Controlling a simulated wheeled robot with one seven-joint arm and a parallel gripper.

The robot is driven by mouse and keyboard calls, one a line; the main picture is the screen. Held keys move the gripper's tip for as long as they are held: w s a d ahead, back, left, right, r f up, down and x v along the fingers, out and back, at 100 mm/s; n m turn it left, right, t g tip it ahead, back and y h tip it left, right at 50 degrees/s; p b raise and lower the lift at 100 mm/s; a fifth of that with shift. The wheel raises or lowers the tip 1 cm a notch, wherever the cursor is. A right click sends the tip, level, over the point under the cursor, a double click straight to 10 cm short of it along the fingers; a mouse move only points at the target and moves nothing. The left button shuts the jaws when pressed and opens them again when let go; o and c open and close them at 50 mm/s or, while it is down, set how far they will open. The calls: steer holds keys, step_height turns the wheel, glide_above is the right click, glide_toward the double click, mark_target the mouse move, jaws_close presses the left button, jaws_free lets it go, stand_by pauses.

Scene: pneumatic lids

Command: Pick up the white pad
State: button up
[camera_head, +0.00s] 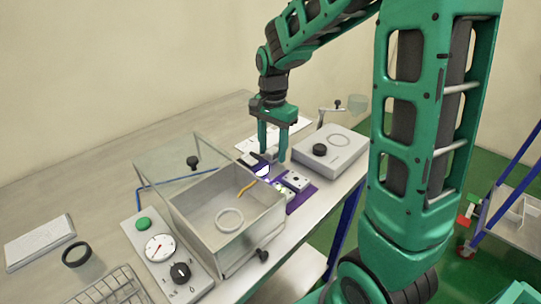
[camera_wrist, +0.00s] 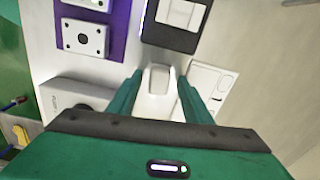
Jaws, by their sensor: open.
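A white pad (camera_wrist: 158,80), small with rounded corners, lies on a pale surface in the wrist view. It appears between the two green fingers of my gripper (camera_wrist: 160,90), with gaps on both sides. My gripper also shows in the head view (camera_head: 273,155), pointing down over the bench beside the purple mat (camera_head: 302,197). It is open and holds nothing. How far the fingertips are above the pad is hard to tell. In the head view the fingers partly hide this spot.
A clear-lidded box (camera_head: 212,245) and a gauge panel (camera_head: 141,237) stand left of my gripper. A grey unit with a black knob (camera_head: 338,145) is at right. White blocks (camera_wrist: 84,37) sit on the mat. A dark tray (camera_wrist: 160,35) lies beyond the pad.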

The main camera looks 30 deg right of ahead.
mark_target(273, 150)
steer(key=c, duration=1.1)
steer(key=shift+o, duration=0.2)
step_height(273, 150, up, 10)
steer(key=shift+f, duration=0.25)
steer(key=shift+r, duration=0.25)
steer(key=shift+o, duration=0.5)
